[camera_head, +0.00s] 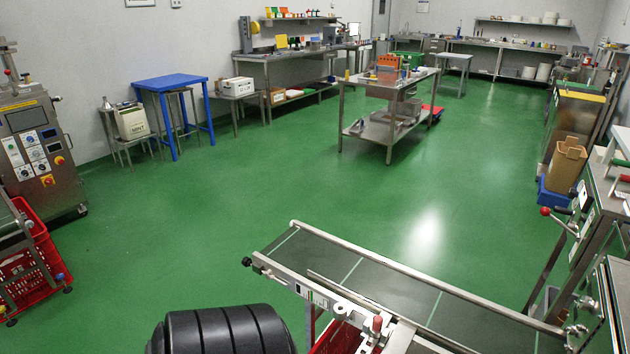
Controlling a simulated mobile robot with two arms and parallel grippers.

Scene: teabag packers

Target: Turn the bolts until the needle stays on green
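Neither of my grippers shows in the head view. No bolt and no needle can be made out for sure at this distance. A conveyor (365,273) with a dark belt and metal side rails runs across the lower right. On its near side is a small marked strip (315,297) with some colour, too small to read. A red-topped knob (376,326) and pale fittings sit next to it. A steel machine (40,150) with a screen, round controls and red-and-yellow buttons stands at the left edge.
A red crate (30,262) stands at the lower left. A blue table (171,82) is by the left wall. A steel trolley table (395,95) stands mid-room. A cardboard box (567,165) and machinery line the right. The green floor (270,190) between is clear.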

